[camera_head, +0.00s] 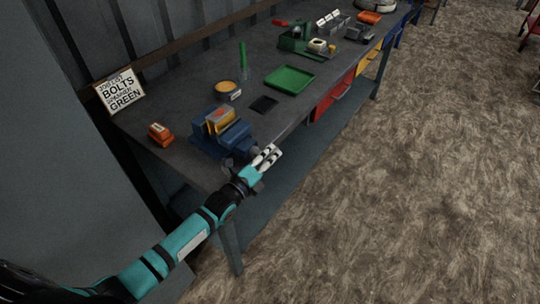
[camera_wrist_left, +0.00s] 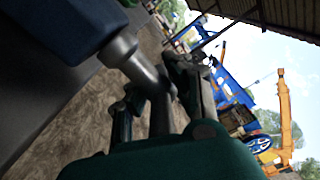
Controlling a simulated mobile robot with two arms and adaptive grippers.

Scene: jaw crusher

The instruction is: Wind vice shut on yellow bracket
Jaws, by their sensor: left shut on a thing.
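The blue vice (camera_head: 235,137) stands near the front edge at the near end of the grey workbench. The yellow bracket (camera_head: 219,122) sits upright between its jaws; whether both jaws touch it I cannot tell. My left gripper (camera_head: 266,158) is at the vice's front, just past the bench edge, shut on the vice handle. In the left wrist view the blue vice body (camera_wrist_left: 65,25) is at upper left, with the grey screw and handle (camera_wrist_left: 142,70) running from it to between the fingers (camera_wrist_left: 160,100). The fingers partly hide the handle. My right gripper is not in view.
On the bench (camera_head: 190,92) are an orange block (camera_head: 160,134), a yellow-topped round tin (camera_head: 225,88), a black pad (camera_head: 264,104) and a green tray (camera_head: 289,78). A bolts sign (camera_head: 119,92) stands at the back left. Red drawers (camera_head: 324,107) hang under the front edge.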

